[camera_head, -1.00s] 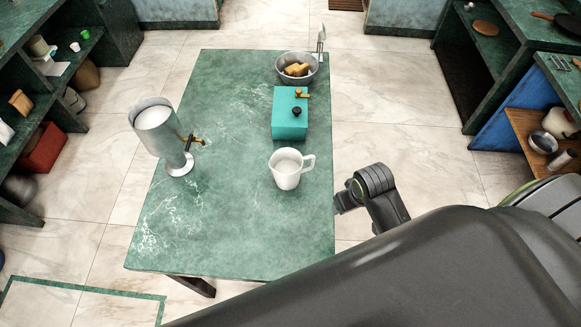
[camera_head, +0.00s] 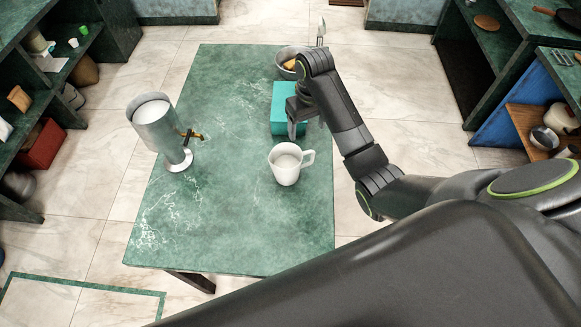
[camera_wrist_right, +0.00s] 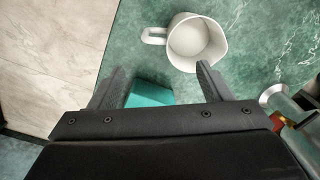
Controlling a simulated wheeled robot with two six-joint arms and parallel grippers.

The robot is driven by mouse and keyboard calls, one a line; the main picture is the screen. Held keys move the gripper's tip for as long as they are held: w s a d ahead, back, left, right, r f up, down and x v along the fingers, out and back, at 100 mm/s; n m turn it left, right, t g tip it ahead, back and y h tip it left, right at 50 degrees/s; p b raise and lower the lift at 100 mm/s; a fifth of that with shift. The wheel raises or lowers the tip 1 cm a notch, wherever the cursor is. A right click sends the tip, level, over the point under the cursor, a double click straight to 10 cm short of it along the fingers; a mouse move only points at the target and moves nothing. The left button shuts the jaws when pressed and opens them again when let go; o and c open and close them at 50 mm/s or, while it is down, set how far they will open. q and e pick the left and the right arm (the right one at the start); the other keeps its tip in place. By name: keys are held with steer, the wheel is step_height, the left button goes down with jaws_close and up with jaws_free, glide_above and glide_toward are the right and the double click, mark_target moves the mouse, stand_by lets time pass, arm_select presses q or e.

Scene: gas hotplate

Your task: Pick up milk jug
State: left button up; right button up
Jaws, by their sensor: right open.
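The white milk jug (camera_head: 285,167) stands upright on the green marbled table (camera_head: 230,235), its handle to the right in the head view. White contents show inside it. In the right wrist view the jug (camera_wrist_right: 190,42) lies just beyond the fingertips, its handle at the left. My right gripper (camera_head: 297,130) is over the table, between the teal box and the jug. It is open and empty, and its two fingers (camera_wrist_right: 160,75) show apart in the wrist view. It is not around the jug. My left gripper is not in view.
The teal hotplate box (camera_head: 283,100) is partly hidden behind my right gripper. Behind it is a metal bowl (camera_head: 284,62) with yellow pieces. A tall metal dispenser with a tap (camera_head: 158,128) stands at the left. The table's near part is clear.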

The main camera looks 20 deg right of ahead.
step_height(320, 180, down, 4)
steer(key=shift+a+f+b, duration=0.1)
steer(key=shift+f+b, duration=0.05)
steer(key=shift+b, duration=0.65)
steer(key=p, duration=0.2)
glide_toward(293, 164)
steer(key=shift+s+d+r, duration=0.25)
steer(key=shift+s+d, duration=0.9)
steer(key=shift+d, duration=0.1)
steer(key=shift+f, duration=0.5)
steer(key=f, duration=0.2)
steer(key=s+f+p, duration=0.1)
steer(key=f, duration=0.1)
steer(key=shift+d+p, duration=0.25)
steer(key=shift+p, duration=0.05)
steer(key=shift+f, duration=0.65)
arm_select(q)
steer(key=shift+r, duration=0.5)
arm_select(e)
steer(key=c, duration=1.4)
